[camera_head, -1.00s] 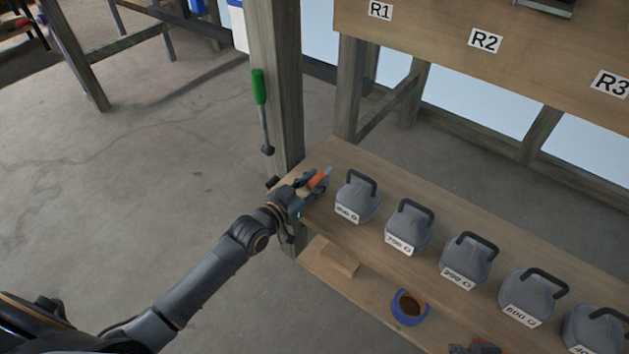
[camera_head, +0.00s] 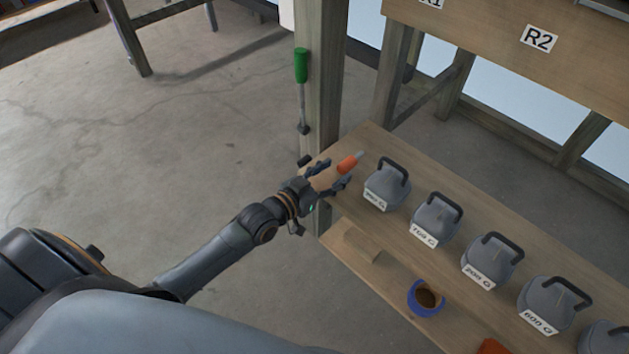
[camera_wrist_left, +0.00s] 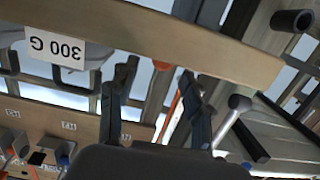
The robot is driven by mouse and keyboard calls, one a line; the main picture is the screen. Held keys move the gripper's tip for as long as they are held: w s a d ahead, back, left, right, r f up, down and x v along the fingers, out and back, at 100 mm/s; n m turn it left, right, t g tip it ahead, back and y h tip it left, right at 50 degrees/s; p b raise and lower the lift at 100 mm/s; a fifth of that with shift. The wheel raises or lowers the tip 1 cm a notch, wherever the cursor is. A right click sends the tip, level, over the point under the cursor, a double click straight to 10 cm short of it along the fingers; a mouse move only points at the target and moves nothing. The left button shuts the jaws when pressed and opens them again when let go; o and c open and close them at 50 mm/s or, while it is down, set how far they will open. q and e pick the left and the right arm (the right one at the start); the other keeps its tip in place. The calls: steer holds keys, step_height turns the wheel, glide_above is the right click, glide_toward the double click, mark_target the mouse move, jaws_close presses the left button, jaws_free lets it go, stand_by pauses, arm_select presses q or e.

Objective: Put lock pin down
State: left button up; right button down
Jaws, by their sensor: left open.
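The lock pin, orange with a grey tip (camera_head: 349,163), is at the left end of the wooden shelf (camera_head: 440,180) in the head view. My left gripper (camera_head: 333,174) is open, its two dark fingers spread on either side just behind the orange part. I cannot tell whether a finger still touches the pin. In the left wrist view both fingers (camera_wrist_left: 155,100) stand apart below the shelf edge, and a small orange end (camera_wrist_left: 163,65) shows between them. My right gripper is not in view.
Several grey weights with black handles stand along the shelf, the nearest (camera_head: 386,186) just right of the pin. A wooden post (camera_head: 328,80) with a green-handled lever (camera_head: 301,66) rises behind the gripper. A blue cup (camera_head: 424,298) and a wooden block (camera_head: 358,242) sit on the lower board.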

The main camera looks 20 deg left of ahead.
arm_select(q)
steer(key=s+a+f+n+g+y, duration=0.1)
steer(key=s+g, duration=0.4)
steer(key=s, duration=0.9)
steer(key=s+f+n+g+y+p, duration=0.1)
steer(key=s+g+y, duration=0.3)
steer(key=s, duration=1)
steer(key=f+g, duration=0.1)
steer(key=g, duration=0.1)
steer(key=shift+a+f+g, duration=0.25)
steer(key=shift+a+g, duration=0.05)
steer(key=shift+a, duration=0.05)
steer(key=shift+w, duration=0.1)
